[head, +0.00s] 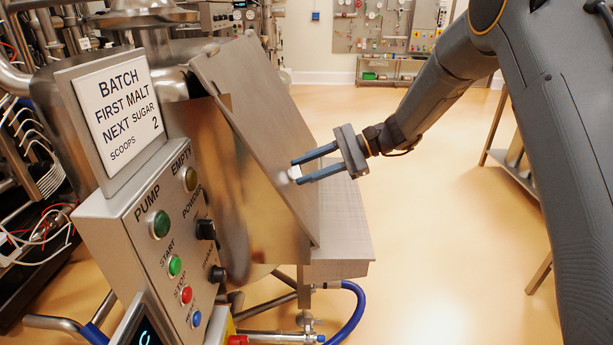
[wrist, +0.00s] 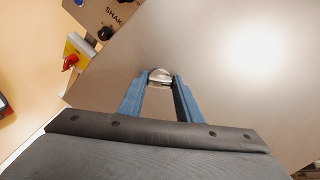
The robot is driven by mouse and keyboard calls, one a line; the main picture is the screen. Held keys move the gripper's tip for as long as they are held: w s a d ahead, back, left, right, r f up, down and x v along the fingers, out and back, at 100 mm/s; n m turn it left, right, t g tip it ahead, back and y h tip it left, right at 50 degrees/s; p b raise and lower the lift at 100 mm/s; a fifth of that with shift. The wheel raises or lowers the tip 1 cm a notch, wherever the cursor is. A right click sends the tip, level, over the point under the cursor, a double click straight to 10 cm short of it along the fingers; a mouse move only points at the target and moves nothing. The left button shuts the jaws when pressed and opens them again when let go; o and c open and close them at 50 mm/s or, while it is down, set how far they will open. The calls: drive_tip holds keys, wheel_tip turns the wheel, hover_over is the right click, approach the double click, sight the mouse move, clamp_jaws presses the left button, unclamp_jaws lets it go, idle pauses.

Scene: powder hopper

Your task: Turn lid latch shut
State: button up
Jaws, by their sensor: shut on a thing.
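The hopper lid (head: 262,125) is a flat grey metal plate, standing steeply tilted on the hopper (head: 205,180) in the head view. In the wrist view the lid (wrist: 220,85) fills most of the picture. A small silvery latch knob (wrist: 160,76) sits between the blue fingertips. My gripper (head: 293,172) is shut on this knob at the lid's right side in the head view. The wrist view shows my gripper (wrist: 160,84) with a finger on each side of the knob. How the latch meets the hopper is hidden.
A control box (head: 165,245) with coloured buttons and a batch sign (head: 118,110) stand at the left. A metal step or shelf (head: 342,225) lies below the lid. A blue hose (head: 352,310) curves near the floor. Open floor (head: 440,240) lies to the right.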

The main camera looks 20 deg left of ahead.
drive_tip(key=n+b, duration=0.4)
drive_tip(key=n, duration=0.1)
drive_tip(key=shift+f+n, duration=0.15)
drive_tip(key=shift+n, duration=0.25)
drive_tip(key=shift+n+h+b, duration=0.3)
drive_tip(key=shift+n+b, duration=1.75)
drive_tip(key=shift+n, duration=0.15)
drive_tip(key=o, duration=1)
drive_tip(key=shift+o, duration=0.2)
drive_tip(key=shift+d+r, duration=0.15)
drive_tip(key=shift+r, duration=0.05)
drive_tip(key=v, duration=0.7)
drive_tip(key=shift+w+d+b, duration=0.15)
drive_tip(key=shift+d+b, duration=0.1)
drive_tip(key=shift+b, duration=0.15)
drive_tip(key=shift+r, duration=0.1)
